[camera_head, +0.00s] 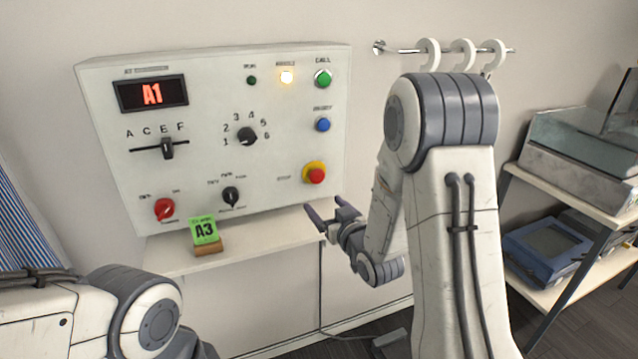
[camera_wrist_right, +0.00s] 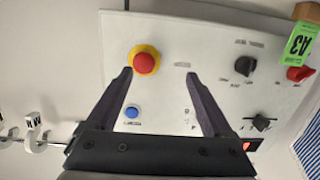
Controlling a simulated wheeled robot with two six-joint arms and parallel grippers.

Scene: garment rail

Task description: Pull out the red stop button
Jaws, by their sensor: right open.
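The red stop button (camera_head: 316,176) has a yellow collar and sits at the lower right of the white control panel (camera_head: 200,100). It also shows in the right wrist view (camera_wrist_right: 145,62), close to the tip of one finger. My right gripper (camera_head: 328,214) is open and empty, just below and to the right of the button in the head view. In the right wrist view the gripper (camera_wrist_right: 163,75) has its two fingers spread over the panel, with the button nearer the left finger. My left gripper is out of view; only part of the left arm shows at the lower left.
A shelf (camera_head: 270,236) below the panel holds a green A3 card (camera_head: 204,230) on a wooden block. A red rotary knob (camera_head: 164,209), a black slider and other buttons are on the panel. A rail with white hooks (camera_head: 463,52) is at upper right. A rack (camera_head: 575,200) stands at right.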

